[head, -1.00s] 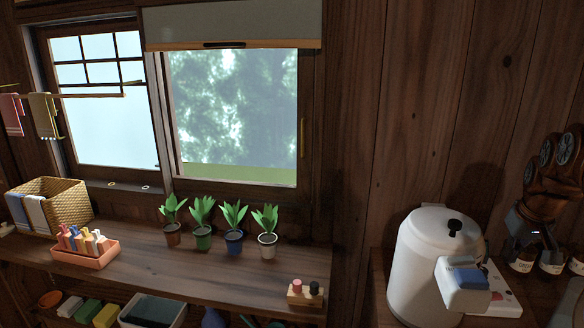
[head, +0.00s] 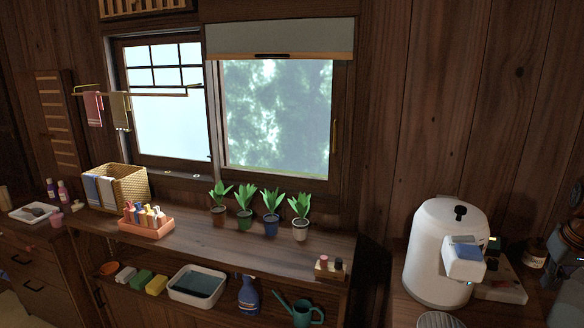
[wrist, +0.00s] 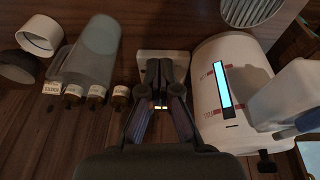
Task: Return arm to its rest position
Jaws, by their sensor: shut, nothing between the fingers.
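My gripper (wrist: 160,106) shows in the wrist view. Its two dark fingers are together and nothing is between them. In the head view a small dark part of my arm shows at the right edge; the gripper itself cannot be made out there. In the wrist view the fingers are apart from the white rounded appliance (wrist: 212,105), which stands to their right, and in front of a pale block-like thing. The same white appliance shows at the right in the head view (head: 428,255).
A wooden shelf (head: 200,240) under the window bears several potted plants (head: 271,205), a bottle caddy (head: 146,225) and a woven basket (head: 130,186). Below are a white basin (head: 185,292) and a watering can (head: 303,312). Several small labelled bottles (wrist: 97,92) stand left of my fingers.

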